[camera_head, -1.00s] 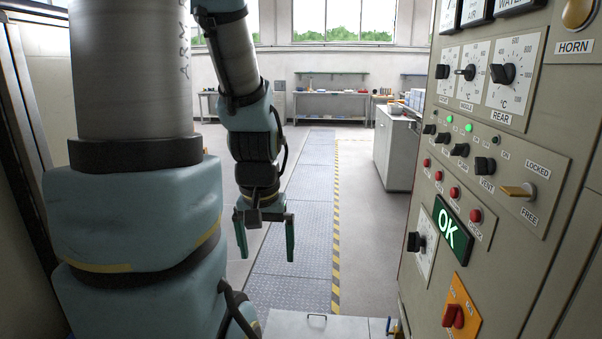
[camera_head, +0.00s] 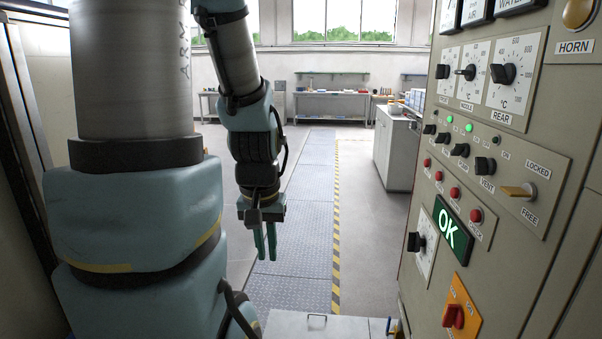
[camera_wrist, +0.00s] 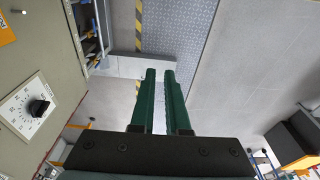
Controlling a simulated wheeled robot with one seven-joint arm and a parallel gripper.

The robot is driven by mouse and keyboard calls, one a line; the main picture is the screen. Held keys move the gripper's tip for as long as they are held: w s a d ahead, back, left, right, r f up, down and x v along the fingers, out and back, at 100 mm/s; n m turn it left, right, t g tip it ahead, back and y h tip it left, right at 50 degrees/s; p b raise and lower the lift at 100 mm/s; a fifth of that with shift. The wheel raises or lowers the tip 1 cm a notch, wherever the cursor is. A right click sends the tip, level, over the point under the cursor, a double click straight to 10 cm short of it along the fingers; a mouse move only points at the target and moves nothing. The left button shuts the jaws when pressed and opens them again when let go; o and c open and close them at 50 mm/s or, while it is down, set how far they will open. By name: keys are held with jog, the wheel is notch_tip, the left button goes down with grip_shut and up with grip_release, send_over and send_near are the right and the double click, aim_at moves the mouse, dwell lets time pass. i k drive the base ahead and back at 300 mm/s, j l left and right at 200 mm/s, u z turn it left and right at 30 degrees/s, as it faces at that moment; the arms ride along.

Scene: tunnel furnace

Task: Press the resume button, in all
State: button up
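The control panel (camera_head: 530,130) fills the right of the head view. A row of red buttons (camera_head: 454,193) runs down its slanted face. Their labels are too small to read, and I cannot tell which control is the resume button. My gripper (camera_head: 266,256) hangs with fingers down over the walkway, left of the panel and well apart from it. Its green fingers are drawn almost together, with a narrow gap and nothing between them. They also show in the wrist view (camera_wrist: 160,75).
A lit green OK sign (camera_head: 453,231) sits below the red buttons. Black knobs, a yellow lever (camera_head: 518,191) and an orange switch plate (camera_head: 460,305) stick out nearby. A grey cabinet (camera_head: 395,150) stands beyond the panel. The walkway (camera_head: 300,220) is clear.

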aim_at(454, 192)
jog(key=i+j+z, duration=0.1)
jog(key=j+z, duration=0.2)
jog(key=j, duration=0.5)
jog(key=j+z, duration=0.3)
jog(key=j, duration=0.5)
